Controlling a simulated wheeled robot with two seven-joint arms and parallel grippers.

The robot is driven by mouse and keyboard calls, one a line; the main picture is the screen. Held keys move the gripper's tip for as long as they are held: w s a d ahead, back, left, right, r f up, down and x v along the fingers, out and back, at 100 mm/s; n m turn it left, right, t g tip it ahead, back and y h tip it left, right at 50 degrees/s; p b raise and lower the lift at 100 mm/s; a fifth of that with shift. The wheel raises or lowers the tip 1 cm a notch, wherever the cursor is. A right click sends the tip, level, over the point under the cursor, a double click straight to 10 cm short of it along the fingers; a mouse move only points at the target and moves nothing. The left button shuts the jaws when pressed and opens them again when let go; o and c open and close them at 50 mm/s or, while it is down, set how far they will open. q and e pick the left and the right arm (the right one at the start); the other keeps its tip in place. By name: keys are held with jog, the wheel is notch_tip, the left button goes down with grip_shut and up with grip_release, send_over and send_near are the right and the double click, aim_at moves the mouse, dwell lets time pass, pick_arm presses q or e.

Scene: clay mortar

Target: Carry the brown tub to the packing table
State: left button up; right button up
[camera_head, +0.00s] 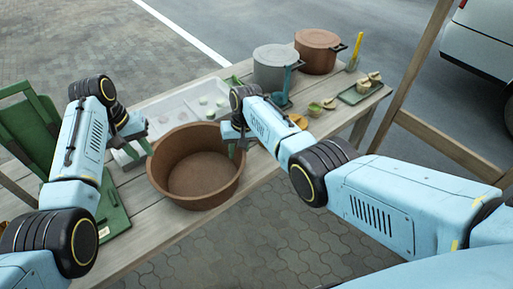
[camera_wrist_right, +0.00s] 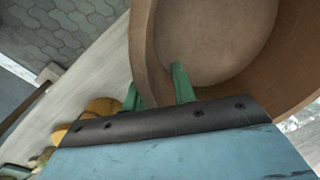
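The brown tub (camera_head: 197,187) is a wide, round, empty bowl at the front edge of the wooden table; I cannot tell whether it touches the tabletop. My left gripper (camera_head: 143,146) is at its left rim, and its fingers are too small to judge. My right gripper (camera_head: 236,142) is at its right rim. In the right wrist view, green fingers (camera_wrist_right: 155,90) straddle the wall of the tub (camera_wrist_right: 215,40), one inside and one outside. Whether they press on it is unclear. No second table that could be the packing table is recognisable.
A white tray (camera_head: 172,118) is behind the tub. A grey pot (camera_head: 274,68), a brown pot (camera_head: 317,51) and a green tray with small cups (camera_head: 361,93) stand farther right. A green chair-like frame (camera_head: 38,135) is at left. The paving (camera_head: 270,225) in front is clear.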

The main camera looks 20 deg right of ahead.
notch_tip(320, 180, up, 9)
jog(key=d, duration=0.1)
jog(key=shift+d, duration=0.25)
jog(key=shift+s, duration=0.1)
dwell(0.4)
